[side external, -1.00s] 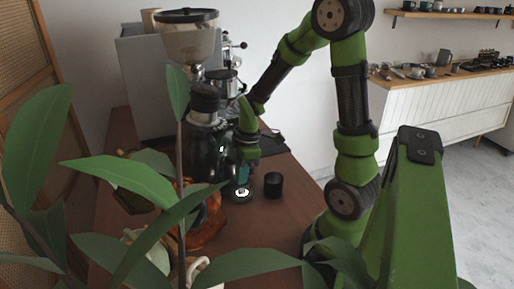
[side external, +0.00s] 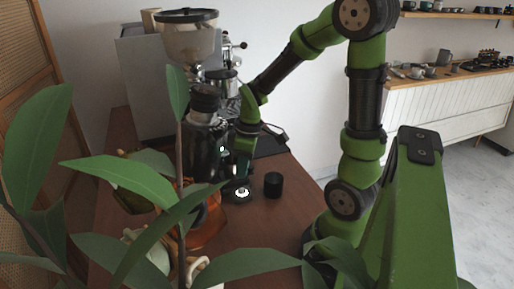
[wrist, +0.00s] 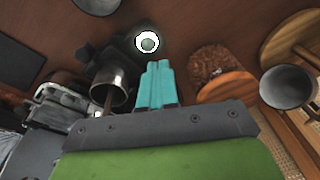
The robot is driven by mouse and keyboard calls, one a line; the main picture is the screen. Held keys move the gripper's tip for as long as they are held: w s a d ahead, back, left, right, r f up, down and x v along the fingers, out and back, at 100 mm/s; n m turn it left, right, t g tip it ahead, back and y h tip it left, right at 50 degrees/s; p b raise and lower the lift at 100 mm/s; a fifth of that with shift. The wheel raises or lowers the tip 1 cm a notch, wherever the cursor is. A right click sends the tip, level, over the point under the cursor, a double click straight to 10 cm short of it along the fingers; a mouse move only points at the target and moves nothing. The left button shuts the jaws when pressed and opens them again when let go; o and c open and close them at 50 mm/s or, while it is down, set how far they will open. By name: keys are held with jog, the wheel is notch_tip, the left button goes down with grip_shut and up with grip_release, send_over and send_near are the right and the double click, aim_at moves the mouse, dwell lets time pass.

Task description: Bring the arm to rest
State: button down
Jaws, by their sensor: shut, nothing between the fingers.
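My gripper (wrist: 157,84) shows in the wrist view as two teal fingers pressed together, shut and empty. In the side external view my gripper (side external: 241,172) hangs low over the wooden table, beside the dark grinder body. A round disc with a bright white ring (wrist: 147,42) lies just beyond the fingertips in the wrist view. The disc also shows in the side external view (side external: 242,193), below the gripper. Whether the fingers are clear of the disc is hard to tell.
A black cup (side external: 273,184) stands right of the disc. The grinder (side external: 205,125) and a grey machine (side external: 150,80) stand behind and left. Leaves (side external: 110,180) hide the near left table. A metal cup (wrist: 108,88) and wooden-lidded jar (wrist: 226,87) flank the fingers. The table's right front is clear.

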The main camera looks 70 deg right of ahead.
jog(key=s+a+r+m+t, duration=0.4)
jog(key=a+r+m, duration=0.3)
jog(key=a+r, duration=0.5)
notch_tip(320, 180, up, 3)
jog(key=shift+s+t+y, duration=0.2)
jog(key=shift+t+y, duration=0.2)
jog(key=shift+t, duration=0.5)
